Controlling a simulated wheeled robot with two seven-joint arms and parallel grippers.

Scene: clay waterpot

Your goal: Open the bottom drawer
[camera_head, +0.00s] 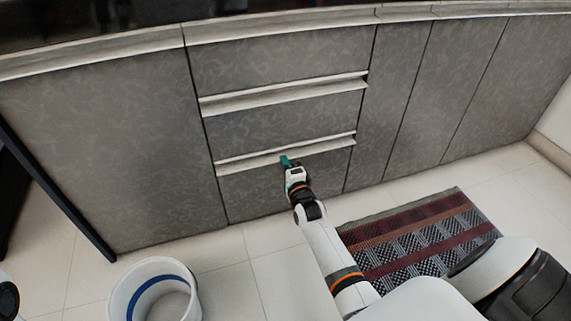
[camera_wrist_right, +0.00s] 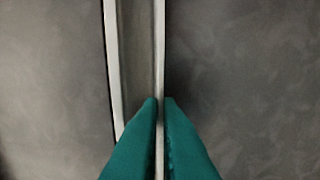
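The bottom drawer (camera_head: 262,190) is the lowest grey marbled front in the stack, under a pale horizontal handle strip (camera_head: 245,164). It looks closed, flush with the cabinet. My right gripper (camera_head: 286,161) is at this strip, right of its middle, with green fingers. In the right wrist view the fingers (camera_wrist_right: 160,104) lie on either side of the thin pale lip (camera_wrist_right: 160,50) of the handle, close together, with the lip pinched between them. My left gripper is not in view.
A white bucket (camera_head: 118,292) with a blue band stands on the tiled floor at lower left. A striped rug (camera_head: 425,232) lies at right. Tiled floor before the drawer is clear.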

